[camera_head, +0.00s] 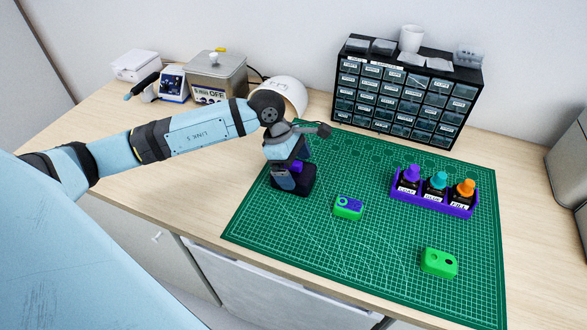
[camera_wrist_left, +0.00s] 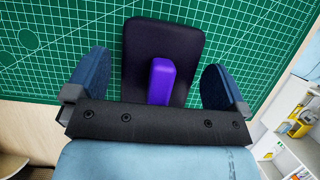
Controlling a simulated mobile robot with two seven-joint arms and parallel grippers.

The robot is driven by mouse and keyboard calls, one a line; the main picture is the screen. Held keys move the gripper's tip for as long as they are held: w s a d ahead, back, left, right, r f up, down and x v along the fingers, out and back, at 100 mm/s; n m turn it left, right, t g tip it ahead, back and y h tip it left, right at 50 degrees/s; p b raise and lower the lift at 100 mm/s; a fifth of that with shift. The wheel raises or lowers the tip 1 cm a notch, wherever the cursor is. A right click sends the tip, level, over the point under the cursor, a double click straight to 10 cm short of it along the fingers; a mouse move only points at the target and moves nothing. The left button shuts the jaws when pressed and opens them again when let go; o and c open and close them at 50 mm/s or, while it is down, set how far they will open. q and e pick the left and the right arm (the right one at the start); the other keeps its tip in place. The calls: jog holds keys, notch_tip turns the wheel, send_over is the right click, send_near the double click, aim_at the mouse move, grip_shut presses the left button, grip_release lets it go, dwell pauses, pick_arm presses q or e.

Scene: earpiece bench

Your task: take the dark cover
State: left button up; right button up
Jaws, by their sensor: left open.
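A dark rounded cover (camera_wrist_left: 145,40) with an upright purple tab (camera_wrist_left: 162,78) lies on the green mat. In the head view the dark cover (camera_head: 302,188) is at the mat's left side, partly hidden by my left gripper (camera_head: 290,176). In the left wrist view my left gripper (camera_wrist_left: 155,65) is open, with one blue finger on each side of the cover and the purple tab between them. Gaps show between the fingers and the tab. Height above the cover is hard to judge. My right gripper is not in view.
On the green mat (camera_head: 345,255) lie a green piece with a purple insert (camera_head: 348,206) and a green case (camera_head: 439,263). A purple rack (camera_head: 432,201) holds three capped bottles. A drawer cabinet (camera_head: 405,95) stands behind. A white rounded object (camera_head: 293,90) is behind my left wrist.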

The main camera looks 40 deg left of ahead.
pick_arm(q)
jog(key=shift+d+f, duration=0.15)
jog(key=shift+f, duration=0.45)
jog(key=c, duration=0.9)
jog(key=shift+o, duration=0.2)
